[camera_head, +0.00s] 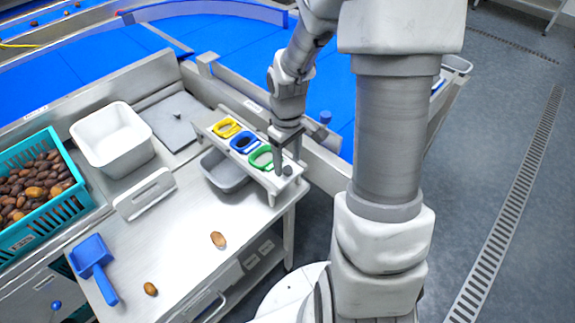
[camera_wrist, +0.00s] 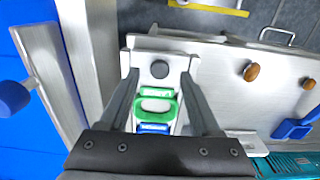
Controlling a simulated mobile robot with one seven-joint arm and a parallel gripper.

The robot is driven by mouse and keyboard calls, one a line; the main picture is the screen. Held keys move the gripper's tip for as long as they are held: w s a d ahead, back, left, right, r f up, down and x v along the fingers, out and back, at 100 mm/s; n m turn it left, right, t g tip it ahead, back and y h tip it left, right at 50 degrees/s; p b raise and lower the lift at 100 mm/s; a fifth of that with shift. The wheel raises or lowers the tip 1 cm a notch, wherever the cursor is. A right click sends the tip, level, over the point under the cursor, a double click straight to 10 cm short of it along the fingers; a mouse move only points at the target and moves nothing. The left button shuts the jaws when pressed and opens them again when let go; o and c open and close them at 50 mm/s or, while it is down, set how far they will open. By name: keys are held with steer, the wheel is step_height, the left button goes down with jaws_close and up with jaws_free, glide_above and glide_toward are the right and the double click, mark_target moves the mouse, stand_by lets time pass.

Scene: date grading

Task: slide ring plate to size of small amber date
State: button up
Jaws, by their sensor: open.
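The gauge stand (camera_head: 222,146) holds a row of coloured rings: yellow (camera_head: 227,128), blue (camera_head: 245,142) and green (camera_head: 261,157). My gripper (camera_head: 281,160) is over the stand's near end, beside the green ring. In the wrist view its open fingers (camera_wrist: 159,77) straddle the end of the stand, with a dark round knob (camera_wrist: 160,69) between the tips; I cannot tell whether they touch anything. The green ring (camera_wrist: 155,106) and blue ring (camera_wrist: 153,128) show between the fingers; the yellow one is hidden. Two amber-brown dates lie on the steel table: one nearer the stand (camera_head: 218,239), a smaller-looking one (camera_head: 150,288) nearer the scoop.
A grey bin (camera_head: 224,176) sits under the stand. A white tub (camera_head: 112,139), a teal crate (camera_head: 62,209) of dates and a blue scoop (camera_head: 92,255) stand to the left. A blue conveyor (camera_head: 120,60) runs behind. The middle of the steel table is mostly clear.

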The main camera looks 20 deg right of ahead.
steer(key=shift+f, duration=0.9)
steer(key=shift+c, duration=0.2)
jaws_close()
stand_by(0.7)
